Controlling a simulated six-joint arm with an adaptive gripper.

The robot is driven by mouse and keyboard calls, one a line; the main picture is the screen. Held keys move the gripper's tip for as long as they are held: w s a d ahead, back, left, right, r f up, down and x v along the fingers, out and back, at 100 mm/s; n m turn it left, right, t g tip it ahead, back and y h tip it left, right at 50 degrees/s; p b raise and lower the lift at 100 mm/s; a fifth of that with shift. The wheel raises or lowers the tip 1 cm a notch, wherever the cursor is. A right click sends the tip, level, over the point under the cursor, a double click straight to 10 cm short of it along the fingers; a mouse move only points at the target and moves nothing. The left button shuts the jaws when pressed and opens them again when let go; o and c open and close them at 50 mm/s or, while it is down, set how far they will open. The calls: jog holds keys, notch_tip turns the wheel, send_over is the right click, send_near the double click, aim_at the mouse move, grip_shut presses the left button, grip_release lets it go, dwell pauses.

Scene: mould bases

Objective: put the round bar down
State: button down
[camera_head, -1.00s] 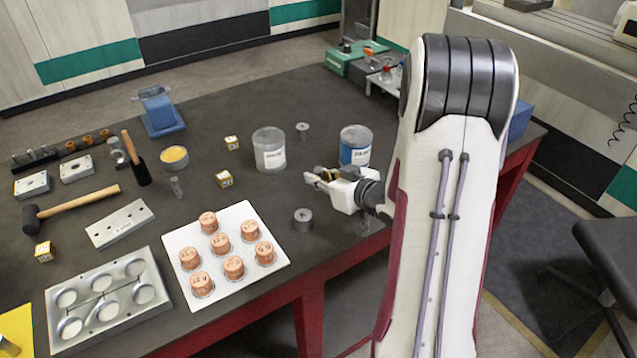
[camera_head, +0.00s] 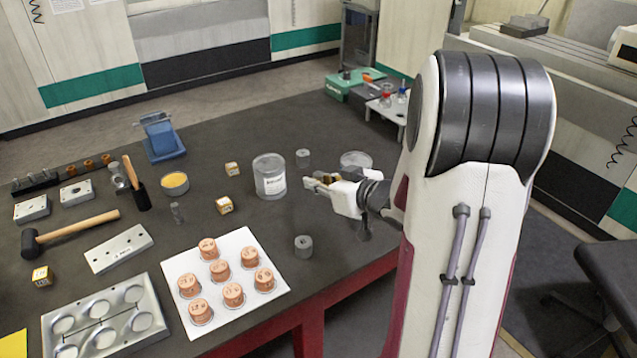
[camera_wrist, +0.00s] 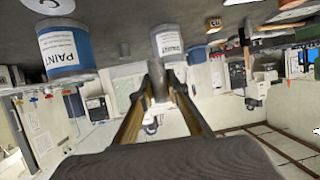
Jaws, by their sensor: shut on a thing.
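My gripper (camera_head: 312,183) hangs over the right part of the dark table, in front of a paint can. It is shut on the round bar, a slim grey cylinder that shows between the two fingers in the wrist view (camera_wrist: 158,84). In the head view the bar is too small and hidden to make out. The bar appears clear of the table; its exact height I cannot tell.
A white-labelled can (camera_head: 269,178) stands left of my gripper. Another can (camera_head: 356,160) is mostly hidden behind it. Grey round pieces stand behind (camera_head: 303,157) and in front (camera_head: 303,246). A white board (camera_head: 226,310) with copper-coloured cylinders lies at front left.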

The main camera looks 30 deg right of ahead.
dwell(0.4)
jog(key=shift+s+d, duration=0.1)
jog(key=shift+d, duration=0.15)
jog(key=w+d+r+m+h, duration=0.3)
jog(key=d+r, duration=0.7)
jog(key=d, duration=0.5)
jog(key=shift+d+r+h, duration=0.2)
jog(key=shift+d+h, duration=0.05)
jog(key=shift+h, duration=0.15)
jog(key=shift+w+f, duration=0.1)
jog(key=shift+f, duration=3.05)
jog(key=shift+f, duration=1.9)
